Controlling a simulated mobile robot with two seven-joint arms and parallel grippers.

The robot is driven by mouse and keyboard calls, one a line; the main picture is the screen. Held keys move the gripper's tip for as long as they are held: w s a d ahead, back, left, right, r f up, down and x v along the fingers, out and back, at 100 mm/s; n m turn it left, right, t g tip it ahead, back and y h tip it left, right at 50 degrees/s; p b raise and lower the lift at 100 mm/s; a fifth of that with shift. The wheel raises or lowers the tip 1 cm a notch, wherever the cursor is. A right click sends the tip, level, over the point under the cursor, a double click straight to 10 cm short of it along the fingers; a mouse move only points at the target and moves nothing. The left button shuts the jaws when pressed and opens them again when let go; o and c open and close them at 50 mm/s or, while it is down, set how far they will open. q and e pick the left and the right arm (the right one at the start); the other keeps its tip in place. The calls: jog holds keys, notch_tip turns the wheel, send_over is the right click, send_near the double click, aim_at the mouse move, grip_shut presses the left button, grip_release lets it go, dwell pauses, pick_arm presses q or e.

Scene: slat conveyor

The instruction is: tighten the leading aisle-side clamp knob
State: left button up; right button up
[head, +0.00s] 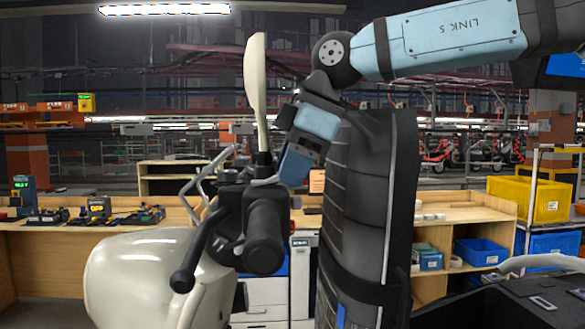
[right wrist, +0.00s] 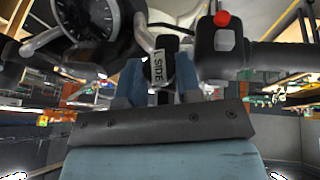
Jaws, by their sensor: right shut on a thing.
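My right gripper (head: 292,168) reaches down to the handlebar of a cream scooter, beside the mirror stem. In the right wrist view its two blue fingers (right wrist: 160,82) are shut on a small dark piece with a white label (right wrist: 159,68) that seems to read "L SIDE". I cannot tell for sure whether this dark piece is the clamp knob. In the head view the fingertips and the held piece are hidden behind the gripper and handlebar. My left gripper is not in view.
A black handlebar grip (head: 265,240) and lever (head: 195,255) stick out just below the gripper. The cream mirror (head: 256,85) rises beside it. A red button (right wrist: 222,18) on the switch housing is close by. A wooden bench (head: 465,212) stands behind.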

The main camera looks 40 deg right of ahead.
jog(key=o, duration=0.9)
jog(key=shift+o, duration=0.2)
